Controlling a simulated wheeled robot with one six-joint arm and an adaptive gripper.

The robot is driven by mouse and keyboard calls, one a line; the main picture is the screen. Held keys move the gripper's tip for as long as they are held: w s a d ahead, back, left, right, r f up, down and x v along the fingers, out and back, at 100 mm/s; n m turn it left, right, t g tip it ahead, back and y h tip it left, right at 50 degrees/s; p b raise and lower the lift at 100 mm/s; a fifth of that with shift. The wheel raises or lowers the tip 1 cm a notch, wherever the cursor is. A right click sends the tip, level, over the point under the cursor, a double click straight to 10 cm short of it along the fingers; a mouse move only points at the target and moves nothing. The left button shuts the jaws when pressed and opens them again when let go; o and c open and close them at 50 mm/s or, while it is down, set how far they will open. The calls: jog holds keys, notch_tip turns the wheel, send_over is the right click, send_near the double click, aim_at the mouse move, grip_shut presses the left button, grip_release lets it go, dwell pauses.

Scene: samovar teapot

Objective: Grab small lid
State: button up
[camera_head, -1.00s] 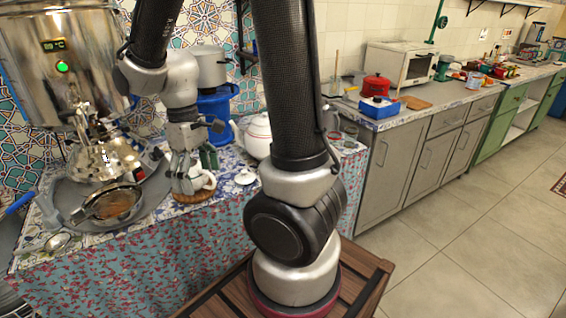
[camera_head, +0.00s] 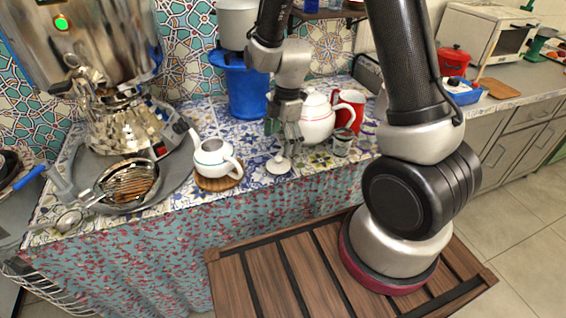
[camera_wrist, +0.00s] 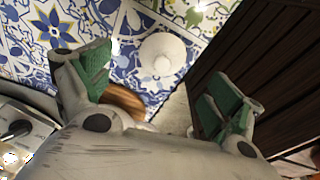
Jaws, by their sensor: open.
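The small white lid (camera_head: 278,164) lies on the blue-and-white tiled cloth near the front edge of the table. It also shows in the wrist view (camera_wrist: 163,54), beyond and between the fingers. My gripper (camera_head: 283,140) is open and empty, pointing down just above the lid, with green finger pads. In the wrist view my gripper (camera_wrist: 155,90) has its fingers spread wide, one on each side of the lid. A small white teapot without a lid (camera_head: 213,155) stands on a round wooden coaster (camera_head: 214,183) to the left.
A larger white teapot (camera_head: 317,122), a red mug (camera_head: 353,110) and a glass (camera_head: 342,142) stand close to the right of my gripper. A blue stand (camera_head: 244,88) is behind. The samovar (camera_head: 85,50) and a tray with a strainer (camera_head: 128,184) are at left.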

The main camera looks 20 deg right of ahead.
aim_at(279, 158)
jog(key=f, duration=0.2)
jog(key=a+f, duration=0.1)
jog(key=f, duration=0.4)
jog(key=shift+s+a+f, duration=0.15)
jog(key=shift+s+f, duration=0.05)
jog(key=shift+s, duration=0.2)
jog(key=c, duration=1.1)
